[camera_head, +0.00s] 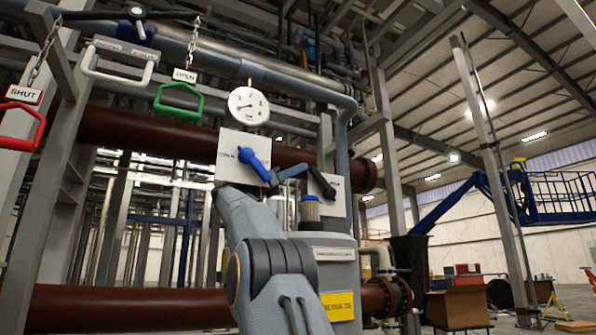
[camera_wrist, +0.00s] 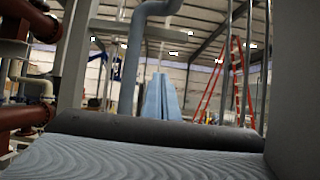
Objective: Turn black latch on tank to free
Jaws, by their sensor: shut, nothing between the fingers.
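The black latch (camera_head: 323,186) is a short dark bar on a white label plate on the tank (camera_head: 332,236). It slants from upper left down to lower right. The lettering on its plate is too small to read. My gripper (camera_head: 304,169) reaches in from the left, its blue-grey fingers shut and empty. In the head view its tips appear close to the upper-left end of the latch; I cannot tell whether they touch. In the wrist view the shut fingers (camera_wrist: 161,97) point away from the camera, and I cannot make out the latch there.
A blue handle (camera_head: 254,163) on a white plate sits left of my gripper. A round gauge (camera_head: 248,106) is above it. Green (camera_head: 178,103), white (camera_head: 119,65) and red (camera_head: 24,121) pull handles hang at upper left. Brown pipes (camera_head: 130,131) run behind my arm.

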